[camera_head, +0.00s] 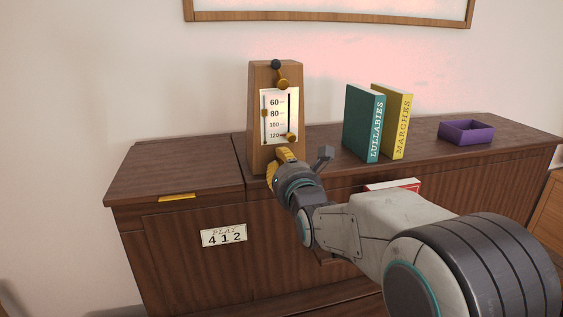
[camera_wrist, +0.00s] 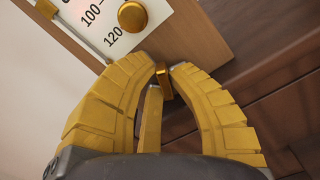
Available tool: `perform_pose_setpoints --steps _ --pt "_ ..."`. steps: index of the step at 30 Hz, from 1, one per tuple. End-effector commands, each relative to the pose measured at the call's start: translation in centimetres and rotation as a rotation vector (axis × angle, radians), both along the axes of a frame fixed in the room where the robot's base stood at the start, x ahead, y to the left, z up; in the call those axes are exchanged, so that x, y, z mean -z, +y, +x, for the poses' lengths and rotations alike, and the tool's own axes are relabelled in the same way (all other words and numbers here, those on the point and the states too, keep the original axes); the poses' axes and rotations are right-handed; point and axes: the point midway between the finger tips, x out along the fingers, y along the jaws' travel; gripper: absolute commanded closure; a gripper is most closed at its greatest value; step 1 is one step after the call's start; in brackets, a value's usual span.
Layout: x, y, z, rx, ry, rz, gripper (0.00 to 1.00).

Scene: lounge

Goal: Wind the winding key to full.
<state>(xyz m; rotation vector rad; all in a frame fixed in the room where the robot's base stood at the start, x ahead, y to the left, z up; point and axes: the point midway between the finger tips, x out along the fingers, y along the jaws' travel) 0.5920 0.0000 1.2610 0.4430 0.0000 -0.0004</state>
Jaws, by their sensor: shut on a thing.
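A wooden metronome (camera_head: 257,130) stands on the cabinet, with a white scale (camera_head: 270,98) on its front marked 60, 80, 100 and 120. In the wrist view a small brass piece, seemingly the winding key (camera_wrist: 163,74), sits between my fingertips below the scale. My gripper (camera_head: 281,153), with yellow fingers, is shut on it at the lower front of the metronome; the fingers also show in the wrist view (camera_wrist: 164,70). In the head view my gripper hides the key. The key's turn angle cannot be told. A brass knob (camera_wrist: 132,16) is just above my fingers.
Teal (camera_head: 363,124) and yellow (camera_head: 396,115) books stand right of the metronome. A purple tray (camera_head: 467,138) lies farther right. The cabinet (camera_head: 150,165) bears a 412 plate (camera_head: 224,235) and a brass strip (camera_head: 177,197). Its left top is clear.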

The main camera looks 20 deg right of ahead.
Motion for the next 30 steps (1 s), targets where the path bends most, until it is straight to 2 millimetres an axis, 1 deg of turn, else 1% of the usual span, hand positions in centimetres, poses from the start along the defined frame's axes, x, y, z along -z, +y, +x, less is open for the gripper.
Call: perform_pose_setpoints --steps 10,19,30 --pt "0.18 0.00 0.01 0.000 -0.002 0.015 1.00" --pt "0.56 -0.08 0.08 0.001 -0.005 0.194 1.00" --pt "0.51 -0.11 0.26 0.001 -0.006 0.291 1.00"
